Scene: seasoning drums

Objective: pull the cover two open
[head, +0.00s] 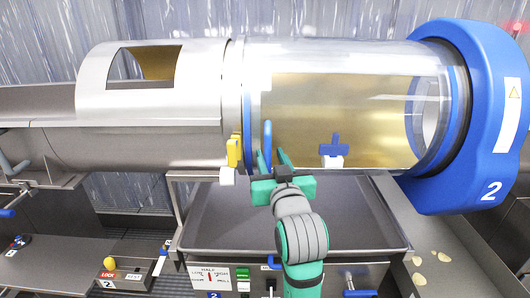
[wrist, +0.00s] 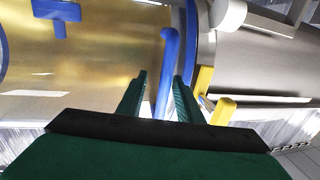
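The clear cylindrical drum (head: 335,110) with the blue end housing (head: 490,130) marked 2 lies across the right of the head view. A blue upright handle (head: 267,140) stands at its left edge, beside a blue ring. My gripper (head: 272,158) is in front of this handle. In the wrist view, the blue handle (wrist: 167,70) rises between the two green fingers of my gripper (wrist: 160,97), with gaps visible at its sides. The fingers are open. The lower part of the handle is partly hidden by my gripper.
A yellow handle (head: 233,151) on a white block is close to the left of my gripper. A blue knob (head: 334,146) is to the right on the drum. A metal tray (head: 340,215) lies below; a steel drum (head: 150,145) extends left.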

